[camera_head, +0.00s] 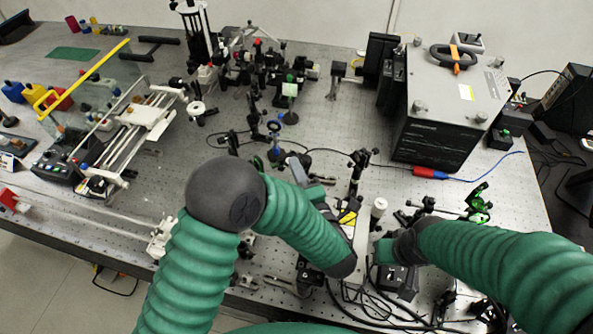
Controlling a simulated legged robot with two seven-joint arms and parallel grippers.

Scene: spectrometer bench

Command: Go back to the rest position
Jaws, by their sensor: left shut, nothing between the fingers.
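My left arm comes up from the bottom left, bends at a dark round elbow and runs over the middle of the bench. I cannot make out the fingers of my right gripper there. The perforated metal bench (335,128) lies under both arms.
A large grey instrument box (450,105) stands at the right back. A rail assembly (140,120) and a yellow-edged clear panel (85,80) stand at the left. Optical mounts crowd the middle. Cables (375,300) lie at the front right. A bare strip shows left of centre.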

